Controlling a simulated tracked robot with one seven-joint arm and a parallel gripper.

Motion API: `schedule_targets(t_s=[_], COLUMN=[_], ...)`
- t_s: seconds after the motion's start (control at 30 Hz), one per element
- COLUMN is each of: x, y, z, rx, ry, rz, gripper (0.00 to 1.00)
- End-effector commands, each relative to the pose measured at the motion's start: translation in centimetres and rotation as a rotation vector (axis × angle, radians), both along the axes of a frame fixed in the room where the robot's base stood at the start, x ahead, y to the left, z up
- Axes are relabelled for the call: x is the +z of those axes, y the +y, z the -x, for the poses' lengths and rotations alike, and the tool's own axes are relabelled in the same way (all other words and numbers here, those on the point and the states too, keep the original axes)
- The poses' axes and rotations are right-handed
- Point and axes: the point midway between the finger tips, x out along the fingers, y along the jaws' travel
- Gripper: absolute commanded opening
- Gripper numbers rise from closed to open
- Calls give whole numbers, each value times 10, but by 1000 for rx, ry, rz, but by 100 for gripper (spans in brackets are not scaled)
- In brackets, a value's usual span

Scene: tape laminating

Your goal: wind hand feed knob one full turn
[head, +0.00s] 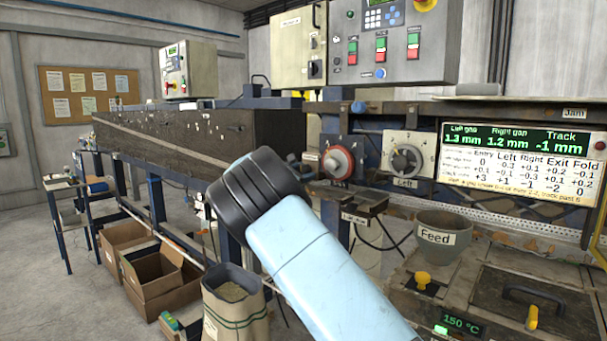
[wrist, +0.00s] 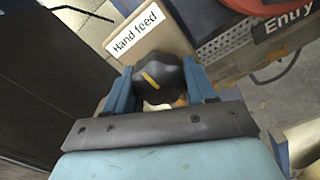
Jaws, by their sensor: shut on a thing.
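The hand feed knob (wrist: 158,78) is black and lobed with a yellow pointer mark. In the wrist view it sits between the two blue fingers of my gripper (wrist: 160,88), which is shut on it. The mark slants toward the lower right. A white "Hand feed" label (wrist: 137,39) is on the tan panel just beyond the knob. In the head view my light-blue and black arm hides the knob and the fingers.
In the wrist view an "Entry" label (wrist: 288,17) and part of a red dial (wrist: 258,4) lie at upper right. In the head view a red dial (head: 338,162), a grey "Left" dial (head: 406,160), a "Feed" pot (head: 443,238) and a sack (head: 233,308) surround my arm.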

Motion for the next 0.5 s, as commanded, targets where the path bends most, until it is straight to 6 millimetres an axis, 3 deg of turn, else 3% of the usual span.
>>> schedule_targets(t_s=[0.1,0.5], x=[0,-2], y=[0,2], z=[0,1], rx=[-1,-1], ry=[0,-48], rz=[0,-65], gripper=[25,24])
